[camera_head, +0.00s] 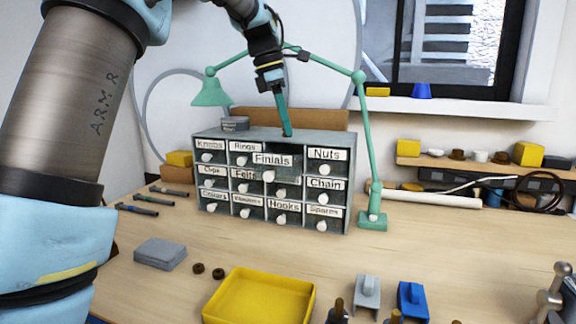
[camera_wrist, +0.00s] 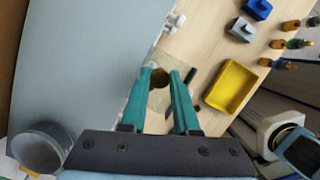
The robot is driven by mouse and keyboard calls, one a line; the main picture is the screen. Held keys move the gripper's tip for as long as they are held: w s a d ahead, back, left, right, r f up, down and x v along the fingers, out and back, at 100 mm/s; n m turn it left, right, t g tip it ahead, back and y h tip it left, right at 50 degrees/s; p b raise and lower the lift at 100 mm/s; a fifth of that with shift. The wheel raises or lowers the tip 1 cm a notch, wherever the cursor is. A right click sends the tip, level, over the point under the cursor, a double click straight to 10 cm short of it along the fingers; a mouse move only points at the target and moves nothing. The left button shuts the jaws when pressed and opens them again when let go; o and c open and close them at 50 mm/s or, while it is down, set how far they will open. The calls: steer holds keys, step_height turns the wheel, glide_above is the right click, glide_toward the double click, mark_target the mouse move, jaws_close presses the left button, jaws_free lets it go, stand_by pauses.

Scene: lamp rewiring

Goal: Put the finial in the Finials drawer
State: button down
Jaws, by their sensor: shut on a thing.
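My gripper (camera_head: 287,132) points down over the top front edge of the grey drawer cabinet (camera_head: 225,135), just above the Finials drawer (camera_head: 272,160). That drawer stands pulled out from the cabinet front, its label facing the room. In the wrist view my gripper (camera_wrist: 161,73) has its two green fingers shut on a small round brown finial (camera_wrist: 160,78) at their tips. In the head view the finial cannot be made out. The inside of the drawer is mostly hidden.
A round grey tin (camera_head: 235,124) stands on the cabinet top at left. A green desk lamp (camera_head: 372,220) stands right of the cabinet. A yellow tray (camera_head: 260,298), a grey block (camera_head: 160,253) and two brown rings lie in front. Bare tabletop lies between tray and cabinet.

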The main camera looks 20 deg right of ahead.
mark_target(286, 161)
step_height(286, 161, down, 9)
steer(key=shift+f+p, duration=0.2)
steer(key=shift+p, duration=0.45)
steer(key=c, duration=0.9)
jaws_free()
steer(key=shift+f, duration=0.15)
steer(key=b+v, duration=0.1)
steer(key=v, duration=1.1)
steer(key=shift+a, duration=0.1)
